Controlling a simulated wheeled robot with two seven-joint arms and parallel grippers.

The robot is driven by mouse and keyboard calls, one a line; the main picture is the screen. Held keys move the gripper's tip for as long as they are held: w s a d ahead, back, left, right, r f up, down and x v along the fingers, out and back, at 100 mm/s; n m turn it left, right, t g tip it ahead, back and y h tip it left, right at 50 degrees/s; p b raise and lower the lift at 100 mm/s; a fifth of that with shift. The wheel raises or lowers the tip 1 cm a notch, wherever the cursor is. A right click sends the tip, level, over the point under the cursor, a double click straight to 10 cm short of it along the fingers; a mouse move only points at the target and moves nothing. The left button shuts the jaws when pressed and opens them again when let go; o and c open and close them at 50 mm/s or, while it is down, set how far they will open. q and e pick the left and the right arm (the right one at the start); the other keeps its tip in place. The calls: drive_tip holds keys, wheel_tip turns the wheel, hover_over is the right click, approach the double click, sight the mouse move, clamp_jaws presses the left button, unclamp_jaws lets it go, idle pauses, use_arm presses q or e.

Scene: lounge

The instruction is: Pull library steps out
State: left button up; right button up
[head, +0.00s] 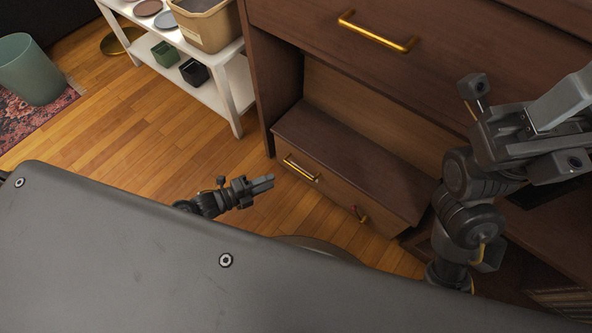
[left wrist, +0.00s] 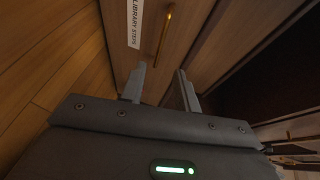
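The library steps (head: 345,155) are a dark brown wooden unit low in the recess of the cabinet, with a lighter front. In the left wrist view a white label (left wrist: 135,22) reads "LIBRARY STEPS" beside the brass handle (left wrist: 164,34). My left gripper (head: 268,183) is open and empty, just short of the handle and apart from it. Its two fingers also show in the left wrist view (left wrist: 160,80). My right gripper (head: 562,125) is raised at the right.
A larger drawer with a brass handle (head: 377,32) is above the recess. A white shelf unit (head: 228,90) with a tan bin (head: 207,25) stands at left. A green waste bin (head: 32,70) stands on a patterned rug. The wooden floor before the steps is clear.

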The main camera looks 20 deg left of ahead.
use_arm(q)
drive_tip(key=b+x, duration=0.4)
drive_tip(key=x, duration=0.6)
drive_tip(key=shift+w, duration=0.15)
drive_tip(key=shift+d+f, duration=0.1)
drive_tip(key=shift+f, duration=0.05)
clamp_jaws()
